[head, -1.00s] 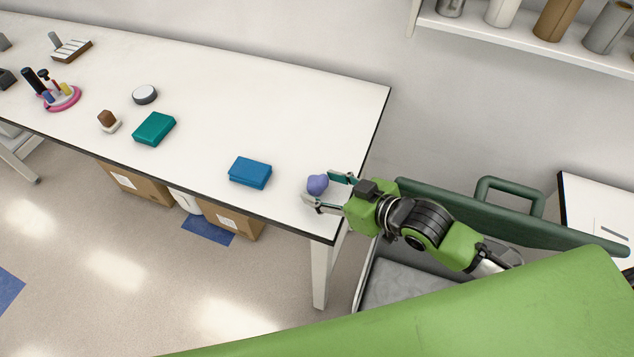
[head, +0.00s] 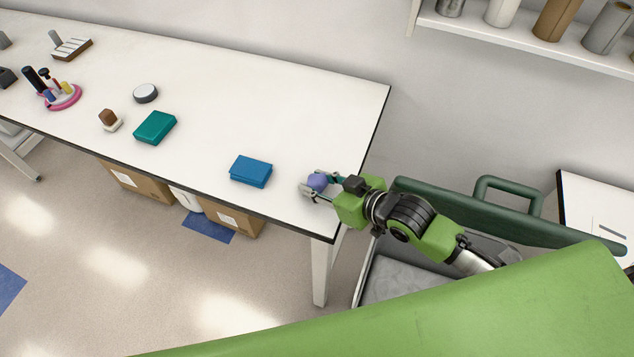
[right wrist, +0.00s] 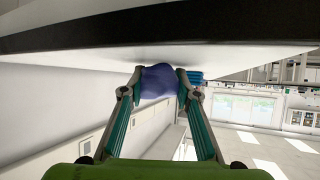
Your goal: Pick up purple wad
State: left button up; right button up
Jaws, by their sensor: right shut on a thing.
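The purple wad (head: 317,181) is a small rounded lump at the right end of the white table, near its front corner. My right gripper (head: 314,186) is shut on it, with a finger on each side. In the right wrist view the wad (right wrist: 159,81) sits between the two fingertips, touching both. I cannot tell whether the wad is clear of the tabletop. My left gripper is not in view.
A blue block (head: 250,171) lies left of the wad. A teal block (head: 155,128), a round grey-white disc (head: 145,93) and a pink tool holder (head: 66,99) are farther left. A dark green handled cart (head: 470,210) stands right of the table (head: 270,110).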

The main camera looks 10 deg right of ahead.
aim_at(317, 179)
jog(key=shift+r, duration=0.15)
jog(key=shift+r, duration=0.2)
notch_tip(317, 179, up, 2)
jog(key=shift+r+b, duration=0.2)
jog(key=shift+b, duration=0.4)
jog(key=s+r+p, duration=0.7)
jog(key=s+r, duration=0.3)
jog(key=s, duration=0.4)
jog(key=shift+p, duration=0.35)
